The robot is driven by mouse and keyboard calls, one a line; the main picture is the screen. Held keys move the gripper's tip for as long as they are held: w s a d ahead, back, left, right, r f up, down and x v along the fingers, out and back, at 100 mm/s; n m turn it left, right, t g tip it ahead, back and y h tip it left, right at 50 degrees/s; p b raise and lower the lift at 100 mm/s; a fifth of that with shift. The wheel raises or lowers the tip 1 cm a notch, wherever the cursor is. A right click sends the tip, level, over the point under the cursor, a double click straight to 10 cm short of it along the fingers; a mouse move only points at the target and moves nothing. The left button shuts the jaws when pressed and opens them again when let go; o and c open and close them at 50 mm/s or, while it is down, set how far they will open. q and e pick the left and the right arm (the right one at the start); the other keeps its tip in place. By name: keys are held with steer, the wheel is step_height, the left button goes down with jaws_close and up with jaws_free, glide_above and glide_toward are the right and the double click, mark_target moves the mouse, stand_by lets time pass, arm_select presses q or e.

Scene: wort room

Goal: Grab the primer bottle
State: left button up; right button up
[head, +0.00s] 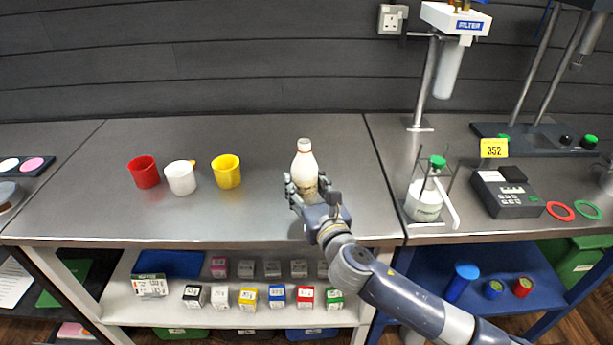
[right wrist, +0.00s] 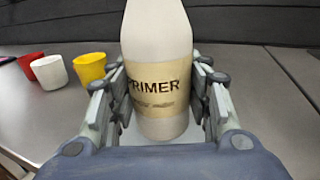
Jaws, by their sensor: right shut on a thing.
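The primer bottle (head: 304,165) is white with a beige label and a reddish-brown cap, and it stands upright over the grey bench. In the right wrist view the bottle (right wrist: 158,50) fills the middle, with the word PRIMER on its label facing me. My right gripper (head: 308,189) is shut on the bottle, with one finger on each side of its lower body; the fingers also show in the right wrist view (right wrist: 160,105). I cannot tell whether the bottle's base touches the bench. My left gripper is not in view.
A red cup (head: 144,171), a white cup (head: 181,178) and a yellow cup (head: 227,171) stand left of the bottle. A beaker with a green-topped item (head: 424,204) and a black device (head: 507,192) stand right. Small boxes (head: 248,298) fill the shelf below.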

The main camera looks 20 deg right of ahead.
steer(key=s+a+r, duration=0.1)
steer(key=s+a, duration=0.3)
steer(key=s, duration=0.5)
steer(key=shift+b, duration=0.3)
